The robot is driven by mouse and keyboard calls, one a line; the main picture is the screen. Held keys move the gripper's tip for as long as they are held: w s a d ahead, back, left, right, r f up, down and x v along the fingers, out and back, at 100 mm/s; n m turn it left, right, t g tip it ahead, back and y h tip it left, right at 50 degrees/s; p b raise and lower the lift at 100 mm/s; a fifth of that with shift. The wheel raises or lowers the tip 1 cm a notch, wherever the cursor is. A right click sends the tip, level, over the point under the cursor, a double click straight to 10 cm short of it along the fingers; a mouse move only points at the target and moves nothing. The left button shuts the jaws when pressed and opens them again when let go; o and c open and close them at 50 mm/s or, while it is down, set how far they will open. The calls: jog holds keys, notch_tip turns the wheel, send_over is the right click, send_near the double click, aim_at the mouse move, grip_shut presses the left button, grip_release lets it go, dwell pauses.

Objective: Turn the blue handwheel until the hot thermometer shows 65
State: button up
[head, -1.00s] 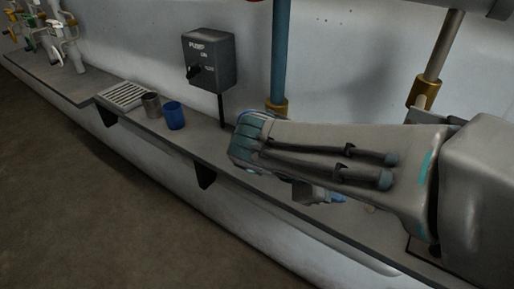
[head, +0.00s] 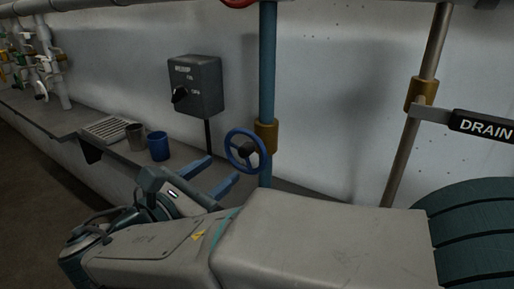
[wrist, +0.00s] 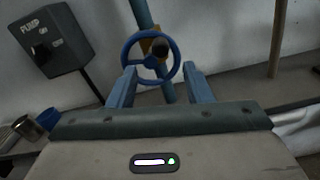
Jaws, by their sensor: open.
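The blue handwheel (head: 247,150) is mounted on a vertical blue pipe (head: 267,70) at a brass-coloured valve body. It has spokes and a dark knob. In the wrist view the handwheel (wrist: 150,61) lies straight ahead, just beyond and between my fingertips. My gripper (head: 222,168) is open, with its two blue fingers pointing at the wheel from below and left in the head view. In the wrist view my gripper (wrist: 160,72) has its fingers spread to either side of the wheel's lower part. I cannot tell whether they touch the rim. No thermometer is in view.
A grey pump switch box (head: 195,84) is on the wall left of the wheel. A metal cup (head: 135,136), a blue cup (head: 158,146) and a slotted tray (head: 106,128) are on the ledge. A DRAIN lever (head: 484,126) sticks out at right. More valves stand far left.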

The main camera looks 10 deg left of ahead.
aim_at(242, 154)
jog(key=b+x, duration=0.1)
jog(key=x, duration=0.8)
jog(key=c, duration=1)
